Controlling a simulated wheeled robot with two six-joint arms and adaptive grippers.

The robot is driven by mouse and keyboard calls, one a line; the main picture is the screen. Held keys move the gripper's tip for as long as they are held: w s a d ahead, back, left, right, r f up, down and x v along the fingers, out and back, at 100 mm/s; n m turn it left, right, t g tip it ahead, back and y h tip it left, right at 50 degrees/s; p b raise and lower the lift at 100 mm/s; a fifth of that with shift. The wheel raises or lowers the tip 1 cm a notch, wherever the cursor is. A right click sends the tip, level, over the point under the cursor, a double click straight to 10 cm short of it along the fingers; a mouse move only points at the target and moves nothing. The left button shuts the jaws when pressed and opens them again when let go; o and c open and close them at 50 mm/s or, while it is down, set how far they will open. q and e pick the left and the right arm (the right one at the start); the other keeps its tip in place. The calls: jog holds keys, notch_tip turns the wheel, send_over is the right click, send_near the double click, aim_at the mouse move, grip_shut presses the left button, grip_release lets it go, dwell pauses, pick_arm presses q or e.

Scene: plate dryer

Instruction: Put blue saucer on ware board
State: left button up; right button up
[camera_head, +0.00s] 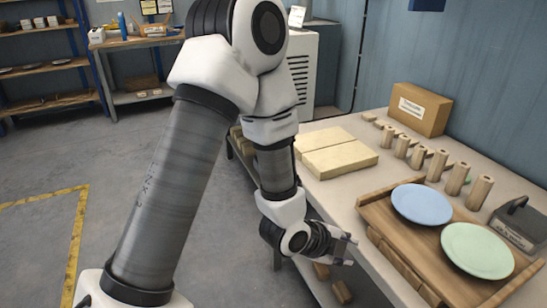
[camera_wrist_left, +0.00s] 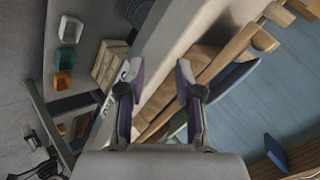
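The blue saucer (camera_head: 421,204) lies flat on a brown wooden board (camera_head: 375,212) on the table, beside a green saucer (camera_head: 477,250). I cannot tell for certain whether this board is the ware board. My left gripper (camera_head: 348,250) is at the table's front edge, left of the board and apart from the saucers. In the left wrist view its two fingers (camera_wrist_left: 157,85) are spread with nothing held between them. A blue edge that looks like the blue saucer (camera_wrist_left: 230,84) shows right of the fingers. My right gripper is not in view.
Two pale slabs (camera_head: 338,159) lie on the table (camera_head: 345,193) left of the brown board. Several wooden cylinders (camera_head: 436,166) stand behind it, with a cardboard box (camera_head: 420,109) farther back. A dark grey block (camera_head: 518,224) stands at the right. Shelves (camera_head: 45,70) are across the floor.

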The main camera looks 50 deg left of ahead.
pick_arm(q)
jog(key=s+a+f+n+g+y, duration=0.2)
jog(key=s+f+n+g, duration=0.7)
jog(key=s+f+n, duration=0.7)
jog(key=s+f+y, duration=0.1)
jog(key=s+f, duration=0.5)
jog(key=f, duration=0.3)
jog(key=shift+s+f, duration=0.25)
jog(key=shift+f, duration=0.05)
